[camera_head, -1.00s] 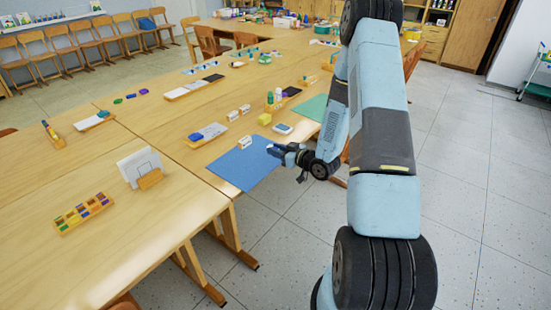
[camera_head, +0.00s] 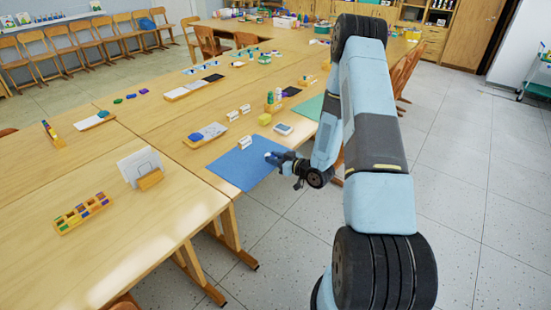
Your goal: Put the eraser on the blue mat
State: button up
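The blue mat (camera_head: 232,170) lies flat at the near right edge of the long wooden table. My gripper (camera_head: 271,157) is at the mat's right side, low over it. A small whitish patch shows at its fingertips; I cannot tell whether this is the eraser, part of a finger or something held. Whether the fingers are open or shut is too small to make out. No other thing can be surely named as the eraser. A small blue block (camera_head: 196,137) lies in a wooden tray (camera_head: 190,145) behind the mat.
A small white card (camera_head: 245,142) stands at the mat's back edge. A yellow block (camera_head: 265,119) and a pale flat device (camera_head: 283,129) lie behind, with a green mat (camera_head: 309,107) beyond. A card holder (camera_head: 150,180) stands to the left. The mat's middle looks clear.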

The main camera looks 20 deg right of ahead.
jog(key=o, duration=0.5)
jog(key=shift+c, duration=0.2)
jog(key=shift+r, duration=0.15)
jog(key=v, duration=1.2)
notch_tip(320, 180, up, 24)
jog(key=d+m+g+h, duration=0.2)
jog(key=d+g+h, duration=0.1)
jog(key=h, duration=0.7)
jog(key=s+a+r+m+g, duration=0.1)
jog(key=s+a+r, duration=0.2)
jog(key=s, duration=0.6)
jog(key=s+a+r+m+g, duration=0.2)
jog(key=s+a+r, duration=0.1)
jog(key=s+r, duration=0.4)
jog(key=s+a+r+m+g, duration=0.1)
jog(key=s+r, duration=0.4)
jog(key=s, duration=0.6)
jog(key=a+m, duration=0.1)
jog(key=a, duration=0.1)
jog(key=shift+s+a+g+y, duration=0.25)
jog(key=shift+a+g+y, duration=0.05)
jog(key=shift+a+y, duration=0.1)
